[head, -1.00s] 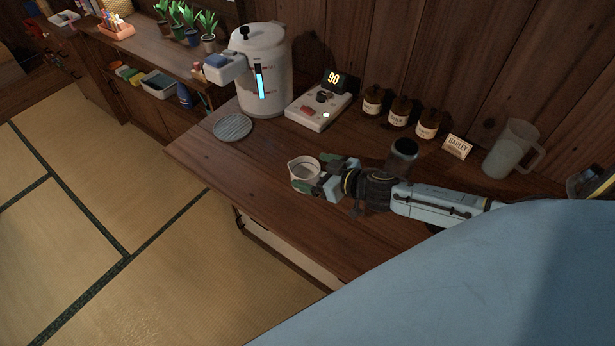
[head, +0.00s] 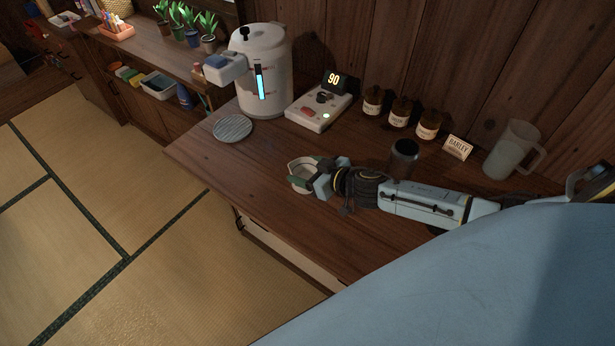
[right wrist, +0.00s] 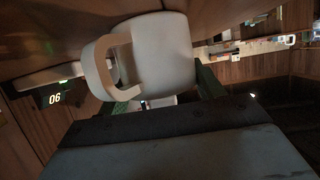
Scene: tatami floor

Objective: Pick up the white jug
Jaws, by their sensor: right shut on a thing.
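The white jug (head: 302,174) is at the front part of the wooden counter, between the fingers of my right gripper (head: 306,172). The gripper is shut on it, with a green fingertip on either side of the body. In the right wrist view the jug's pale body and looped handle (right wrist: 105,62) fill the upper middle, with the fingers on both sides. I cannot tell whether its base touches the counter. The gripper partly hides the jug in the head view. My left gripper is not in view.
Behind on the counter (head: 250,170) stand a water dispenser (head: 265,75), a control box reading 90 (head: 318,108), several brown jars (head: 400,112), a BARLEY card (head: 458,148) and a frosted pitcher (head: 512,150). A dark cup (head: 404,155) stands close to my right arm. A round ridged coaster (head: 232,128) lies left.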

